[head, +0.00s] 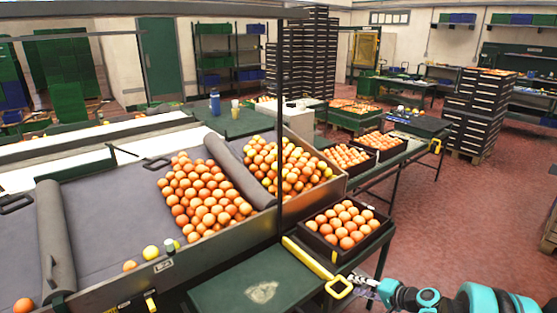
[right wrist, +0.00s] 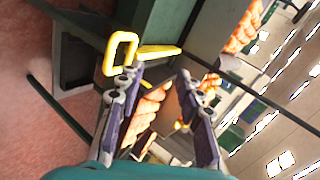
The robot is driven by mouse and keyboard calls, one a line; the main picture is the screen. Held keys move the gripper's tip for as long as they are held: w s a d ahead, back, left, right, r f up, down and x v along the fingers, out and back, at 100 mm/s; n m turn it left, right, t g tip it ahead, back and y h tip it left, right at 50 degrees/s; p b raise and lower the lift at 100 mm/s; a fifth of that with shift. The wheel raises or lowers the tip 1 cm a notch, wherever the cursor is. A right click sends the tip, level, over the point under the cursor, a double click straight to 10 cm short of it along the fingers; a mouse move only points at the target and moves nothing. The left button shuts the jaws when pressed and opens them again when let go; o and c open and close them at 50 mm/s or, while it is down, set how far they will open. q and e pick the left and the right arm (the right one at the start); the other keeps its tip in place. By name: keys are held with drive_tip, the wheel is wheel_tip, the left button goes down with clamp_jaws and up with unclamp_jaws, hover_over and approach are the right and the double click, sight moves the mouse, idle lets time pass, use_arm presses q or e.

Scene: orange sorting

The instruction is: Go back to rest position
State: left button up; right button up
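My right gripper (head: 366,283) is at the lower right of the head view, just right of a yellow handle (head: 340,287) on the front edge of the green table (head: 235,290). In the right wrist view the fingers of my right gripper (right wrist: 158,78) are spread apart with nothing held between them. The yellow handle (right wrist: 121,50) shows beyond the left fingertip; I cannot tell whether they touch. My teal right arm reaches in from the lower right corner. My left gripper and arm are not in view.
A black crate of oranges (head: 308,228) stands on the table just beyond my gripper. The sloped sorting bin (head: 110,230) holds oranges and grey rollers. A dark post (head: 281,120) rises near the middle. Red floor (head: 450,215) is open at right.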

drive_tip(key=s+a+r+n+g+h, duration=0.35)
drive_tip(key=s+a+r, duration=0.55)
drive_tip(key=s+r, duration=0.3)
drive_tip(key=s+n+t+h, duration=0.1)
drive_tip(key=s+n+h, duration=0.3)
drive_tip(key=s, duration=1.3)
drive_tip(key=shift+r+n, duration=0.3)
drive_tip(key=shift+n, duration=0.05)
drive_tip(key=shift+a, duration=0.1)
